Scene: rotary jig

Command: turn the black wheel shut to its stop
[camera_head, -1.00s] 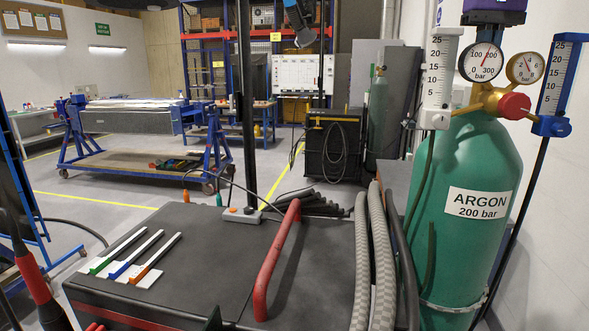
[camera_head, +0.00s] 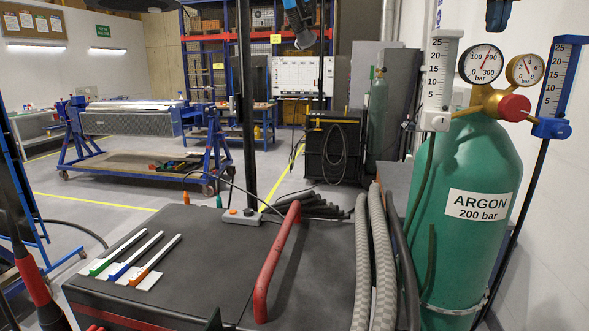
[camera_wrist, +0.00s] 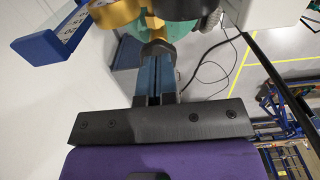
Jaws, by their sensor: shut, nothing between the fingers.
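My gripper (camera_head: 497,27) hangs at the top edge of the head view, above the two gauges and clear of them. In the wrist view its blue fingers (camera_wrist: 156,80) are together, with dark ends and nothing held. Beyond them are the brass valve body (camera_wrist: 116,14) and the green argon cylinder (camera_wrist: 182,42). In the head view the brass valve body (camera_head: 487,98) sits on the argon cylinder (camera_head: 465,165) and carries a red knob (camera_head: 515,107).
Gauges (camera_head: 482,63) and a white flow tube (camera_head: 439,80) crowd the valve. A blue flow tube (camera_head: 556,85) stands at its right, near the wall. A dark cart top (camera_head: 220,270) with a red handle (camera_head: 275,262) lies in front. Grey hoses (camera_head: 362,270) run beside the cylinder.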

